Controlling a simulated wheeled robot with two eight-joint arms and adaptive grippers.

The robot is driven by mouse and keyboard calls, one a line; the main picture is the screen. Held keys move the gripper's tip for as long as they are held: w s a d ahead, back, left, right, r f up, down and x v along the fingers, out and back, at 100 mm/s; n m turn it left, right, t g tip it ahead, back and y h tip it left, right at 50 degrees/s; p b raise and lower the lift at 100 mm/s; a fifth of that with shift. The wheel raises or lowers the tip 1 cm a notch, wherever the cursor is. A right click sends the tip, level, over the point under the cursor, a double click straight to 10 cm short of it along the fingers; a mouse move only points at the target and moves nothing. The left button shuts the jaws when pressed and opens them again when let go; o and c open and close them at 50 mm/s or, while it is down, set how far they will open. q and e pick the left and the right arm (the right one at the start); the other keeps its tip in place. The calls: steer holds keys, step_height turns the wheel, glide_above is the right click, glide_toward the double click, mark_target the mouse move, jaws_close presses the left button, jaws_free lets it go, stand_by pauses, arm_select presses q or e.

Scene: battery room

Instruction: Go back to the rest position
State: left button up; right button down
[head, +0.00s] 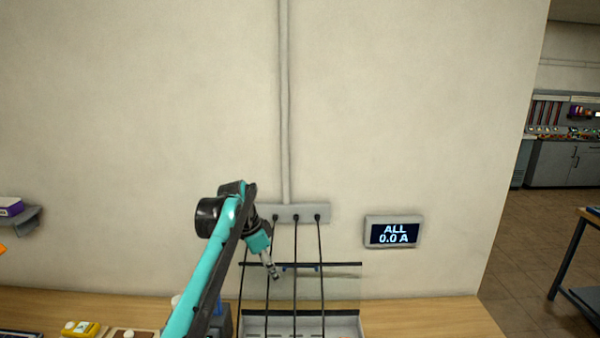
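My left arm comes up from the bottom of the head view, bends at a dark elbow, and its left gripper (274,272) points down and right. The gripper is in front of the black cables and the dark horizontal bar. Its fingertips look small and close together, and I cannot make out whether they are open or shut. No held object is visible at them. My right gripper is not in view.
A wooden bench (430,315) runs along the wall. A display (393,232) reads "ALL 0.0 A". A yellow device (80,329) lies lower left. Open floor shows at right.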

arm_select(q)
steer(key=s+a+f+n+t+y+b, duration=0.1)
steer(key=s+a+f+n+t+b, duration=0.1)
steer(key=s+f, duration=0.6)
steer(key=s+a+f+n+t+y+b, duration=0.1)
steer(key=s+a+f+n+b, duration=0.3)
steer(key=s, duration=1)
steer(key=s+a+f+n+t+y+b, duration=0.1)
steer(key=s+a+f+n+b, duration=0.3)
steer(key=s+f, duration=0.7)
steer(key=f+n+t+b, duration=0.1)
steer(key=n+b, duration=0.1)
steer(key=shift+s+f+n+t+b, duration=0.15)
steer(key=shift+f+n+t+b, duration=0.15)
steer(key=shift+n+t, duration=0.1)
